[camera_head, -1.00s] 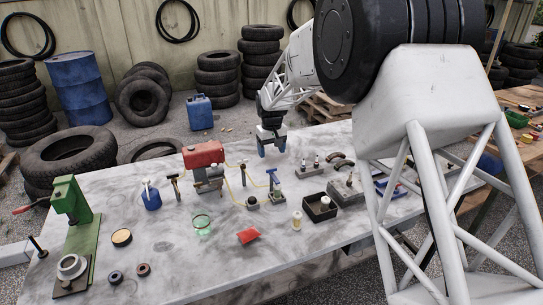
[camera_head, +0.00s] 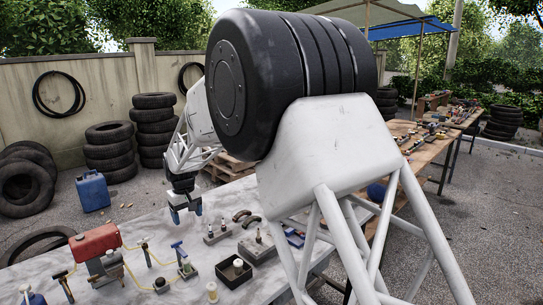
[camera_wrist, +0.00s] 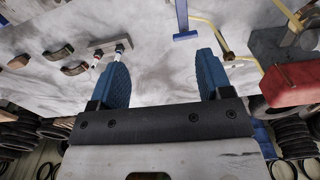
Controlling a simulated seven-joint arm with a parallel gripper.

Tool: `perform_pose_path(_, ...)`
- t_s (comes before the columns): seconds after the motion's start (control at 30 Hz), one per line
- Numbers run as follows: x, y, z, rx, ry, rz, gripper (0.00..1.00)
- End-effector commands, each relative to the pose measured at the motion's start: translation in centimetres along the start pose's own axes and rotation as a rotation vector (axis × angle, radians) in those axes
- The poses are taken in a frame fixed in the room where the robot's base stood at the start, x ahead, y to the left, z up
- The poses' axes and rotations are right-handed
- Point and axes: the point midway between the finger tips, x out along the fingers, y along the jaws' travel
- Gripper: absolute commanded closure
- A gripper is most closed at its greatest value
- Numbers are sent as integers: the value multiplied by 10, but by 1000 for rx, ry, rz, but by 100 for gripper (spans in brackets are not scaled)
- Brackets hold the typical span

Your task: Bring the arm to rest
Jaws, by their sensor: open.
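My gripper (camera_head: 186,216) hangs over the far side of the marble-patterned table (camera_head: 145,222), pointing down. In the wrist view its two blue fingers (camera_wrist: 160,80) stand wide apart with nothing between them. Bare tabletop (camera_wrist: 155,60) shows beyond the fingers. My arm, with its large black shoulder drum, covers much of the middle of the head view.
A red compressor tank (camera_head: 95,241) with yellow tubing stands left of my gripper. A blue-handled tee piece (camera_head: 180,250), a black open box (camera_head: 234,271) and a block with two pegs (camera_head: 216,233) stand nearby. Tyre stacks (camera_head: 155,128) and a blue jerrycan (camera_head: 92,191) are behind.

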Motion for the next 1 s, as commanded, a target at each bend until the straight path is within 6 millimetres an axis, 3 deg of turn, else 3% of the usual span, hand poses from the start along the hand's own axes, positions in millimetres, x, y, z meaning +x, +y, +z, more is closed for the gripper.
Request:
perform_pose_path(0.2, -42, 36, 58, 71, 22, 6, 28)
perform_pose_path(0.5, -87, 73, 143, 169, 47, 15, 28)
perform_pose_path(1.0, -137, 106, 294, 332, 91, 33, 28)
